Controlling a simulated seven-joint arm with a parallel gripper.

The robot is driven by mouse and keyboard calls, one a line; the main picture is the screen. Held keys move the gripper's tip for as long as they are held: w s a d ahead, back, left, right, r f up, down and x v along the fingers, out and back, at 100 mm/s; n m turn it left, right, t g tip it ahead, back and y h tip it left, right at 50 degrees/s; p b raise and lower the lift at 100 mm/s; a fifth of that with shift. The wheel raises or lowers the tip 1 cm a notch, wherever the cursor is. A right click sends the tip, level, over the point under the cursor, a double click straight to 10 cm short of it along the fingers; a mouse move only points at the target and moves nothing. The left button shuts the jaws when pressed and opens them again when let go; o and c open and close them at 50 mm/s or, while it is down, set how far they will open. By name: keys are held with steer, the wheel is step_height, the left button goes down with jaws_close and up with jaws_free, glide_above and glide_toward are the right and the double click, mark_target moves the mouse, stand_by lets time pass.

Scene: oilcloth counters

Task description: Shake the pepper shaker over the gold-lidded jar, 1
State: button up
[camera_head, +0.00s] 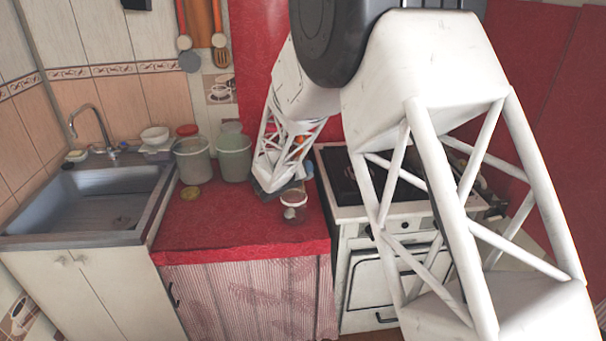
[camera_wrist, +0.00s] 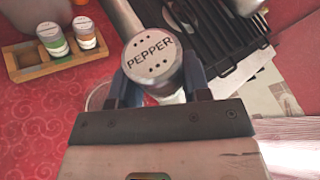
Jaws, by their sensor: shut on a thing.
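The pepper shaker (camera_wrist: 155,62) has a pale round top with holes and the word PEPPER, facing the wrist camera. My gripper (camera_wrist: 160,88) is shut on it, one finger on each side. In the head view, my gripper (camera_head: 281,188) is low over the right part of the red counter; I cannot make out the shaker there. A clear jar (camera_head: 294,200) stands just below and right of the gripper, with something pale at its lower part. A round glass rim (camera_wrist: 100,95) shows left of the shaker in the wrist view.
Two greenish containers (camera_head: 192,160) stand at the counter's back. The sink (camera_head: 85,200) is left and the stove (camera_head: 345,180) is right. The counter (camera_head: 225,225) is clear at front left.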

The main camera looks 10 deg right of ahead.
steer(key=shift+r, duration=0.25)
steer(key=shift+r+m+y, duration=0.3)
steer(key=shift+m+y, duration=0.1)
steer(key=shift+m, duration=0.2)
step_height(320, 180, up, 2)
steer(key=m+y, duration=0.2)
steer(key=m, duration=0.1)
steer(key=shift+r, duration=0.15)
